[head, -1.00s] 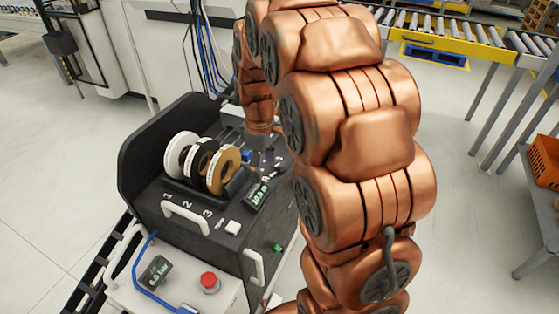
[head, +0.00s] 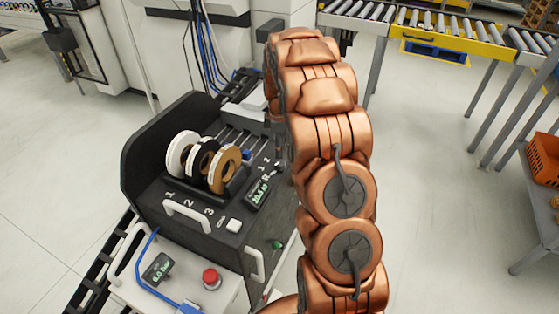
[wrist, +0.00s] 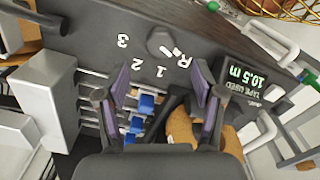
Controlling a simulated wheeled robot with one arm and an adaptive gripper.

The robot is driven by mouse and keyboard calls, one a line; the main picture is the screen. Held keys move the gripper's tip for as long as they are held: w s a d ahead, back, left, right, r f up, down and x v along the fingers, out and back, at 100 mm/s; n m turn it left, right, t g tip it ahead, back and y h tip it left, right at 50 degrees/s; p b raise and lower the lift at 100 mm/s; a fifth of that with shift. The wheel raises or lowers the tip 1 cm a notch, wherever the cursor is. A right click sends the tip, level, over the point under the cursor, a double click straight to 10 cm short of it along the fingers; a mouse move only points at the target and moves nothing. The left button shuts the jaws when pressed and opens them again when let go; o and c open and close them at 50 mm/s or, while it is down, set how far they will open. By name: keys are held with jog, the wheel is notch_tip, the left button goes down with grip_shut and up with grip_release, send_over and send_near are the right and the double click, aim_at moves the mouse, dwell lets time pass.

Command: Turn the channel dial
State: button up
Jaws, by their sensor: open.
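The channel dial (wrist: 160,40) is a small grey faceted knob on the dark panel in the wrist view, with the white marks 3, 2, 1 and R around it. A short white line lies at its edge beside the R. My gripper (wrist: 159,72) is open, its two purple-padded fingers apart and the dial in line with the gap beyond the fingertips. No contact with the dial shows. In the head view, my arm hides the gripper and the dial; only some of the printed marks (head: 264,163) show.
Blue clips (wrist: 140,112) on rails and a brown tape roll (wrist: 185,128) lie below the fingers. White, black and brown rolls (head: 183,152) stand on the machine, near a red button (head: 210,278).

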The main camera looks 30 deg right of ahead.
aim_at(280, 162)
jog(key=shift+f+p, duration=1.15)
jog(key=shift+f, duration=2.35)
jog(key=shift+c, duration=0.3)
jog(key=c, duration=1.1)
